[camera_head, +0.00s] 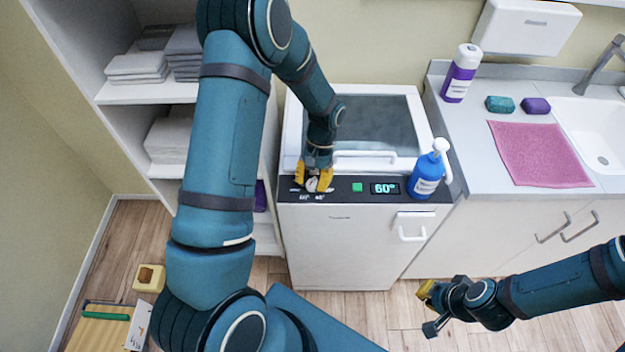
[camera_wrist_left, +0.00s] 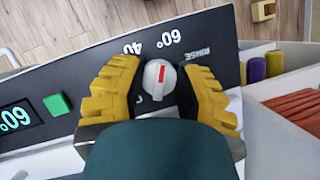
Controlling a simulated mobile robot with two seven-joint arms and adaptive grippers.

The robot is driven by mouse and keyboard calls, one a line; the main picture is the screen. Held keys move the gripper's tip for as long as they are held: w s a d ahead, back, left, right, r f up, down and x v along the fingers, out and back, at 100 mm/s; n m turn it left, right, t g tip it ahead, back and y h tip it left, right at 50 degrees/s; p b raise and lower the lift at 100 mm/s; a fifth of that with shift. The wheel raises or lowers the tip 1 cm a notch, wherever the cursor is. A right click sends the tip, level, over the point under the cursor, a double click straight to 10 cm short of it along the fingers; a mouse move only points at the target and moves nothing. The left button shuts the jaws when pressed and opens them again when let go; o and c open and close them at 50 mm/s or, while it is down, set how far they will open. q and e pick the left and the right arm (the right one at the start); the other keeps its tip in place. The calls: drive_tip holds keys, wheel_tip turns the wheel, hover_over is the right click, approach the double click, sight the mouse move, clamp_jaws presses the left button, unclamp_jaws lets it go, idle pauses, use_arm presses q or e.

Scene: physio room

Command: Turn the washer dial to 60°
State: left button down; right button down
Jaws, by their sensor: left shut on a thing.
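The washer (camera_head: 340,245) stands against the wall with its control panel along the top front edge. Its dial (camera_wrist_left: 160,82) is white with a red mark, and the mark runs roughly toward the printed 60° label, which appears upside down in the left wrist view. The panel display (camera_head: 385,188) reads 60°. My left gripper (camera_head: 314,180) is at the dial, its yellow fingers shut on either side of it, also seen in the left wrist view (camera_wrist_left: 160,90). My right gripper (camera_head: 428,306) hangs low in front of the cabinets, away from the washer; its finger opening is unclear.
A green button (camera_head: 357,187) sits right of the dial. The counter at right holds a purple-labelled bottle (camera_head: 460,75), a pink cloth (camera_head: 538,154) and the sink (camera_head: 597,130). Shelves with towels (camera_head: 137,65) stand left.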

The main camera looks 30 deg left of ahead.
use_arm(q)
drive_tip(key=shift+s, duration=0.15)
drive_tip(key=c, duration=0.6)
unclamp_jaws()
drive_tip(key=v, duration=1.2)
drive_tip(key=shift+f, duration=0.1)
